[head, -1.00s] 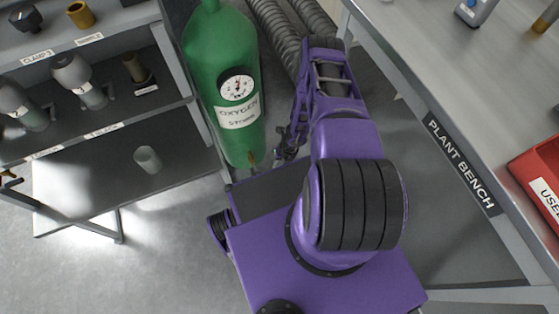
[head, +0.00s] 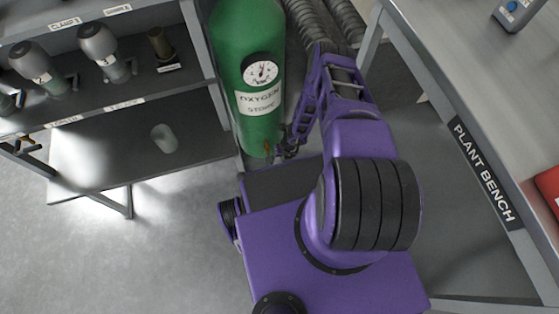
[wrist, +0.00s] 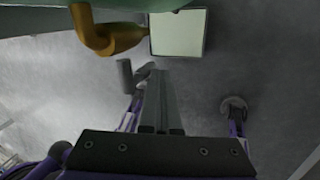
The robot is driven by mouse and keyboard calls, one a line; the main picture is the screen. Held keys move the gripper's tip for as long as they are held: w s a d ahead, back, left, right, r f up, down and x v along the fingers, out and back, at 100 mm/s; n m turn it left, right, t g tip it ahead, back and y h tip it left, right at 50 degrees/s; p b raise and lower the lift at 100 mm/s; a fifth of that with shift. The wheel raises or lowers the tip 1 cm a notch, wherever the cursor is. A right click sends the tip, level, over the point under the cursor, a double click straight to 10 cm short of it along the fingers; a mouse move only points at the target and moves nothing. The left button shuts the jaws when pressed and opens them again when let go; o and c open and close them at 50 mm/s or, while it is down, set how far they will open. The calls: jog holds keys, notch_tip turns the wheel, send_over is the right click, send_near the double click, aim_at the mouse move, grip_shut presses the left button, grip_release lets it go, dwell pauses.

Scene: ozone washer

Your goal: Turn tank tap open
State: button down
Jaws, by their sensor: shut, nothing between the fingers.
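The green oxygen tank (head: 258,125) stands upright at the top centre of the head view, with a round gauge and a white label. Its small brass tap (head: 268,149) is low on the tank. In the wrist view the curved brass tap (wrist: 105,36) hangs at the upper left from the tank's green edge (wrist: 170,4). A small grey piece (wrist: 125,76) lies below the tap; whether it belongs to the tap is unclear. My gripper (wrist: 158,74) is shut and empty, with its tips just below and right of the tap. In the head view my gripper (head: 284,146) is beside the tap.
A grey shelf unit (head: 130,172) with several fittings stands left of the tank. The plant bench (head: 470,90) is on the right. Ribbed hoses (head: 345,20) run behind my arm. A pale square (wrist: 178,33) sits right of the tap. Open floor lies at lower left.

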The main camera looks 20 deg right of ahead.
jog(key=shift+a+f, duration=0.15)
jog(key=shift+a, duration=0.05)
jog(key=s+d+r+p, duration=0.1)
jog(key=d+r, duration=0.7)
jog(key=d, duration=0.1)
jog(key=shift+s+r, duration=0.2)
jog(key=shift+r, duration=0.15)
jog(key=shift+r, duration=0.1)
